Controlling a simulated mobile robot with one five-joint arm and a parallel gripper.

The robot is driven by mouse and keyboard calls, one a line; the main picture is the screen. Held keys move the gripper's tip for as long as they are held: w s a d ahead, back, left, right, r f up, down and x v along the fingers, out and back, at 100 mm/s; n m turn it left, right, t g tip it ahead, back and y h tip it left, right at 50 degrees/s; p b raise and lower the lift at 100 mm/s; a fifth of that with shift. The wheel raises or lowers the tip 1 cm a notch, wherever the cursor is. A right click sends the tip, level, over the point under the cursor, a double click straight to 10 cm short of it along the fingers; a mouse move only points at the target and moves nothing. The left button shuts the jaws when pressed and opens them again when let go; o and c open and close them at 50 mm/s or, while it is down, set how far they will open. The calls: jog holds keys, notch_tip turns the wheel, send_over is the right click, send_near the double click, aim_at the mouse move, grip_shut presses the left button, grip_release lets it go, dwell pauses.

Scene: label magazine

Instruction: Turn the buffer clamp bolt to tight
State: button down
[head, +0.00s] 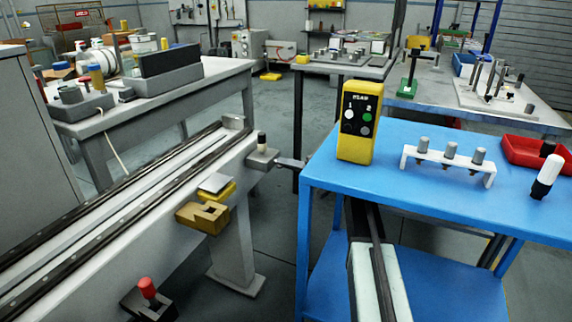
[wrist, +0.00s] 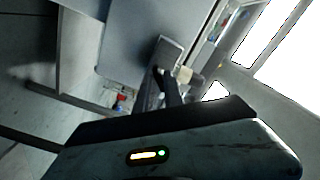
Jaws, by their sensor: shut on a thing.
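On the side of the grey rail, a grey block (head: 259,160) carries an upright knob (head: 262,139) with a dark top and pale base; I take it for the clamp. My gripper (head: 281,161) shows as a small dark shape at the block's right side, beyond the blue table's left edge. In the wrist view my dark fingers (wrist: 165,84) are close together at the grey block (wrist: 168,52), beside a small pale piece (wrist: 184,75). They are shut on what I take for the clamp bolt (wrist: 159,72), which is mostly hidden. Its turn angle cannot be read.
The blue table (head: 450,212) stands close on the right, with a yellow pendant (head: 357,125), a white rack (head: 448,165) and a red tray (head: 525,152). A brass-coloured notched block (head: 202,217) and a red-knobbed block (head: 148,298) sit along the rail (head: 110,235).

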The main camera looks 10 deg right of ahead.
jog(key=shift+a, duration=0.1)
dwell(1.3)
jog(key=c, duration=1.5)
grip_release()
jog(key=v, duration=0.7)
jog(key=shift+s+d, duration=0.2)
jog(key=shift+d, duration=0.1)
